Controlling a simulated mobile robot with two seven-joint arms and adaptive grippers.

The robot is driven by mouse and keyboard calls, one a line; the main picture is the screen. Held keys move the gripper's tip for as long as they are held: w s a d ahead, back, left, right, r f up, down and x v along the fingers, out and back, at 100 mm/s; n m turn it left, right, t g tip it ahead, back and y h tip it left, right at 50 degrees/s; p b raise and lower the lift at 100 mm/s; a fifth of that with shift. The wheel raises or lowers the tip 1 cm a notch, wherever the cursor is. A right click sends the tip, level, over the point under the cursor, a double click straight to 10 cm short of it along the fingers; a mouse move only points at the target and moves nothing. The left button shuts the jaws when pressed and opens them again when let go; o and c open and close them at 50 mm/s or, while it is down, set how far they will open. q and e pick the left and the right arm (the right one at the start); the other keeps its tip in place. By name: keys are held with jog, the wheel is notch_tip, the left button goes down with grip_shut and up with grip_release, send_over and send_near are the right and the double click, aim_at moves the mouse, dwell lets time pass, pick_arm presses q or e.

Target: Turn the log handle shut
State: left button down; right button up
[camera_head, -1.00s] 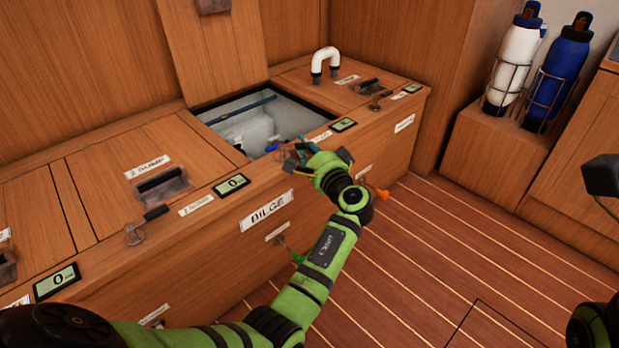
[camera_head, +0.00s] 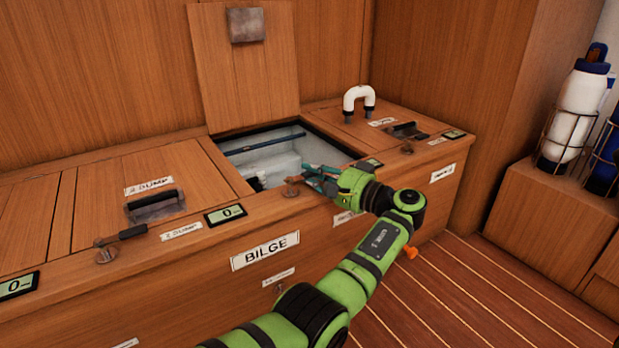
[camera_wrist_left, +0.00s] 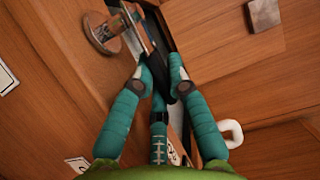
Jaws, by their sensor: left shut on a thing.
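The log handle (camera_head: 291,187) is a small lever on a round metal mount, on the counter's front edge beside the open hatch. In the left wrist view the mount (camera_wrist_left: 103,36) is at the upper left, and a dark grip (camera_wrist_left: 161,62) runs from it to between my fingertips. My left gripper (camera_head: 310,178) is shut on this handle, and its teal fingers (camera_wrist_left: 161,80) meet around the grip. The gripper hides part of the handle and its label in the head view. My right gripper is not in view.
The open hatch (camera_head: 217,138) lies just behind the handle, its lid (camera_head: 245,80) upright. A white bent pipe (camera_head: 359,95) stands to the right. Another lever (camera_head: 131,232) sits on the left edge. An orange knob (camera_head: 411,252) shows below my arm. Bottles (camera_head: 575,110) stand at the right.

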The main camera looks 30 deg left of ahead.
pick_arm(q)
jog(key=shift+a+g, duration=0.1)
jog(key=shift+g, duration=0.2)
jog(key=c, duration=1.2)
grip_release()
jog(key=shift+w, duration=0.1)
jog(key=s+d, duration=0.1)
jog(key=d, duration=0.6)
jog(key=shift+d, duration=0.2)
